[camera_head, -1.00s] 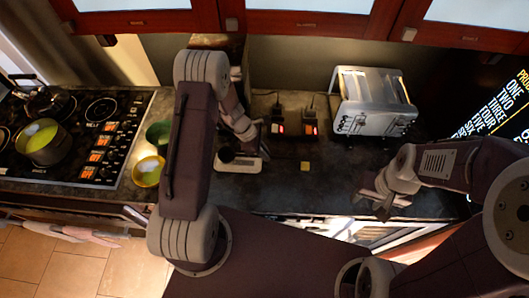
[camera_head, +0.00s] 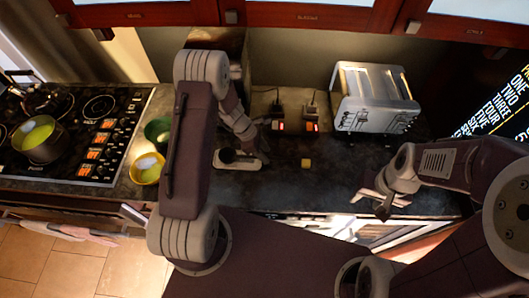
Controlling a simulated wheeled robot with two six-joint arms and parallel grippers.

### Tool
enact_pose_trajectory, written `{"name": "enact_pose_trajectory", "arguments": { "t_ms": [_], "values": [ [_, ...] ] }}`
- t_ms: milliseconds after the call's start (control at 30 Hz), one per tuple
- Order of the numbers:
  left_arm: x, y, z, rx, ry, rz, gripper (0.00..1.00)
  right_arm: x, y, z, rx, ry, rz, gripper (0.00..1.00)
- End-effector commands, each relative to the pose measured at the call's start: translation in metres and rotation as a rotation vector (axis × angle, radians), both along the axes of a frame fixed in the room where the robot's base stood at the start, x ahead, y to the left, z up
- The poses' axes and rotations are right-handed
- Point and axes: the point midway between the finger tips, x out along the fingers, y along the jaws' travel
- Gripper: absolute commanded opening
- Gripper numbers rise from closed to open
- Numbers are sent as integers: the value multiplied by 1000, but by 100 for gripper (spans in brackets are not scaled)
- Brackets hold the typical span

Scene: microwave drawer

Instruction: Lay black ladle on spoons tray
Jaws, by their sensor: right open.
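A small white tray (camera_head: 226,167), which looks like the spoons tray, lies on the dark counter just right of my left arm. A dark rounded piece (camera_head: 227,155), which looks like the bowl of the black ladle, shows over the tray; I cannot tell whether it rests on it. The ladle's handle is not clear. My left gripper (camera_head: 258,156) is low at the tray's right end; its fingers are too small and dark to tell open from shut. My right gripper (camera_head: 377,201) is open and empty over the counter's front edge.
A silver toaster (camera_head: 376,98) stands at the back right. A yellow block (camera_head: 306,163) lies mid-counter. A yellow bowl (camera_head: 147,169) and a green bowl (camera_head: 157,131) stand left of my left arm, beside the stove (camera_head: 75,135) with a pot (camera_head: 40,140). Counter right of the block is clear.

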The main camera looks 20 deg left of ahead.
Motion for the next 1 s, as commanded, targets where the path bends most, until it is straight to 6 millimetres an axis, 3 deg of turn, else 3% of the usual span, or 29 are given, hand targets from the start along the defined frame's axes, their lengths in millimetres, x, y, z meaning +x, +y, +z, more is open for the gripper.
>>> {"name": "enact_pose_trajectory", "arguments": {
  "t_ms": [100,200,567,1000],
  "values": [
    [0,0,0,0,0,0,39,0,0,0,0,0,0,47],
    [0,0,0,0,0,0,64,0,0,0,0,0,0,47],
    [0,2,4,1,-2,0,65,0,0,-1,0,0,0,47],
    [-7,35,77,1,-2,0,65,0,0,-8,0,0,0,47]
  ]
}}
